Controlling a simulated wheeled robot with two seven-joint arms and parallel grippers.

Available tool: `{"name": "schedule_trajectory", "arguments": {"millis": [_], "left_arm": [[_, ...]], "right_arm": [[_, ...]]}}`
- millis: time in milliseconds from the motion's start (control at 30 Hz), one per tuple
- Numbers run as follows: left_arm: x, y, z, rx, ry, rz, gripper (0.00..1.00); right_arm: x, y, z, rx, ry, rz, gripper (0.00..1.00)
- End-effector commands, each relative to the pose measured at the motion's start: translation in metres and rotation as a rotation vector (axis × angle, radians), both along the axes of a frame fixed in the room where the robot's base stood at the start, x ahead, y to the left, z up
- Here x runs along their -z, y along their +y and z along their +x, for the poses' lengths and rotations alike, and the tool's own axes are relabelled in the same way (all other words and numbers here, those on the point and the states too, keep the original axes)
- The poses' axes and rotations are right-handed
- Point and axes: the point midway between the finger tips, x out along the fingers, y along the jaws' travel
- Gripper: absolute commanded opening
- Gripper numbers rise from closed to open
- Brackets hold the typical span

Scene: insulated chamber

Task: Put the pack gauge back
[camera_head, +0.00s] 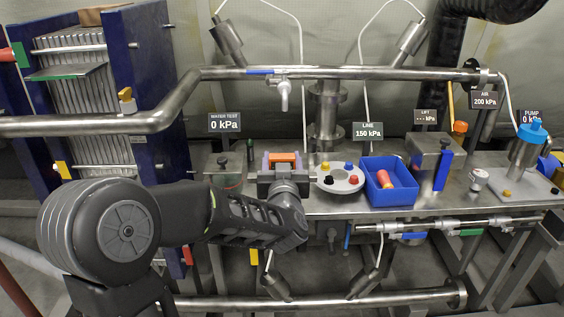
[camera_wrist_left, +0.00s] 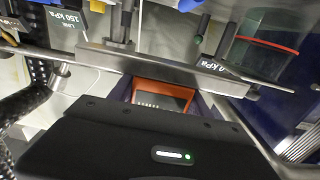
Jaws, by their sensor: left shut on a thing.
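My left gripper (camera_head: 283,172) is at the middle of the steel bench, shut on an orange-framed block that I take to be the pack gauge (camera_head: 283,157). Bluish-purple pieces flank the block on both sides. In the left wrist view the pack gauge (camera_wrist_left: 162,92) shows as an orange frame around a dark grey ribbed face, just beyond the black gripper housing. The housing hides its lower part, and I cannot tell whether it touches the bench. My right gripper is not in view.
Right of the gripper stand a round white tray (camera_head: 341,187) with coloured knobs and a blue bin (camera_head: 397,197) holding a red-orange piece. A thick horizontal pipe (camera_head: 360,73) crosses above. The blue-framed plate pack (camera_head: 160,90) stands at left.

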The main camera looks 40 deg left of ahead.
Motion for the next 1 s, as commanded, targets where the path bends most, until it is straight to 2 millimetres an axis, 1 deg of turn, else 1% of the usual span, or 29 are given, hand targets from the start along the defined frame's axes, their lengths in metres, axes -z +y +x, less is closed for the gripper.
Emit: {"name": "schedule_trajectory", "arguments": {"millis": [133, 267, 367, 700, 800, 1000], "left_arm": [[0.001, 0.000, 0.000, 0.001, -0.001, 0.001, 0.16], [0.007, 0.000, 0.000, 0.001, -0.001, 0.001, 0.16], [0.016, 0.000, 0.000, 0.001, -0.001, 0.001, 0.16], [0.053, 0.000, 0.000, 0.002, -0.001, 0.001, 0.16], [0.062, 0.000, 0.000, 0.002, -0.001, 0.001, 0.16], [0.071, -0.001, 0.000, 0.002, -0.001, 0.001, 0.16]], "right_arm": [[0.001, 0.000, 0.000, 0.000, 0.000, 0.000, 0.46], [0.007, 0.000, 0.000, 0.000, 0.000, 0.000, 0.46], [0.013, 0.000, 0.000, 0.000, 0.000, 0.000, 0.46], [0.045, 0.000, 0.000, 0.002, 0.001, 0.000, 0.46], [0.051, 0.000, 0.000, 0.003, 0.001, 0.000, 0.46], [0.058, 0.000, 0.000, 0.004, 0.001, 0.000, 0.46]]}}
